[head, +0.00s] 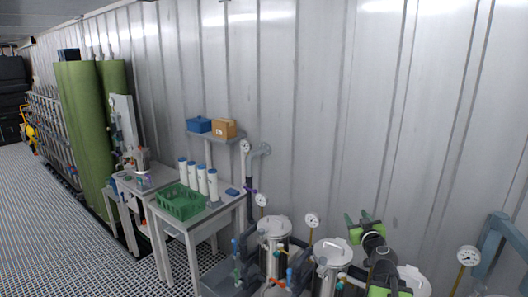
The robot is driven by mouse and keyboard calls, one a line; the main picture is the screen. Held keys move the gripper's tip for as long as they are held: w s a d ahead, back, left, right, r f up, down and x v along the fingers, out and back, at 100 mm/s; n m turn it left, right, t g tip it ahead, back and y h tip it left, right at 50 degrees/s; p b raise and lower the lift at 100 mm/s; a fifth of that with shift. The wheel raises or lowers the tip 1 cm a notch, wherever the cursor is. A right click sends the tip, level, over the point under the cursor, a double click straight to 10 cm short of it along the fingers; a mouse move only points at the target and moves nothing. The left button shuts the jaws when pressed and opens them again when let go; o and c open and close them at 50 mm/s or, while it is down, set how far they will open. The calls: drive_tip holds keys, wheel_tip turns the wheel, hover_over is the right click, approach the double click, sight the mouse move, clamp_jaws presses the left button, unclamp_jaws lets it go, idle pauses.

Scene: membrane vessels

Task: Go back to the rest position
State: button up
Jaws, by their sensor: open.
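My arm shows at the lower right, black with green parts, in front of the metal vessels. My gripper (358,217) is at its upper end, with its green fingers apart and nothing seen between them. It stands above and to the right of a steel vessel (331,268) with a handled lid. Another steel vessel (273,236) stands to the left, and my arm partly hides a third vessel (415,277) on the right.
Pressure gauges (312,220) rise on stems by the vessels. A bluish pipe frame (500,245) stands at the far right. Left are a table with a green crate (180,205) and white cartridges (202,181), and tall green cylinders (82,135). The grated floor (60,230) at left is clear.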

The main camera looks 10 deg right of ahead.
drive_tip(key=a+f+n+g+y+b, duration=0.1)
drive_tip(key=a+f+n+g+y, duration=0.2)
drive_tip(key=a, duration=0.9)
drive_tip(key=w+a+f+n+g+y, duration=0.1)
drive_tip(key=a+f+n+y, duration=0.15)
drive_tip(key=a+f, duration=0.6)
drive_tip(key=a+f+n+g+y+b, duration=0.1)
drive_tip(key=a+n+g+y, duration=0.15)
drive_tip(key=a, duration=1.15)
drive_tip(key=s+a+f+m+g+h, duration=0.1)
drive_tip(key=s+a+f+m+g, duration=0.1)
drive_tip(key=s+a+f+g, duration=0.45)
drive_tip(key=s+d+f+m+g+h, duration=0.3)
drive_tip(key=s+d+m, duration=0.3)
drive_tip(key=s+d, duration=0.3)
drive_tip(key=shift+s+f+h, duration=0.4)
drive_tip(key=shift+s+f, duration=0.5)
drive_tip(key=shift+s, duration=0.1)
drive_tip(key=shift+d, duration=0.1)
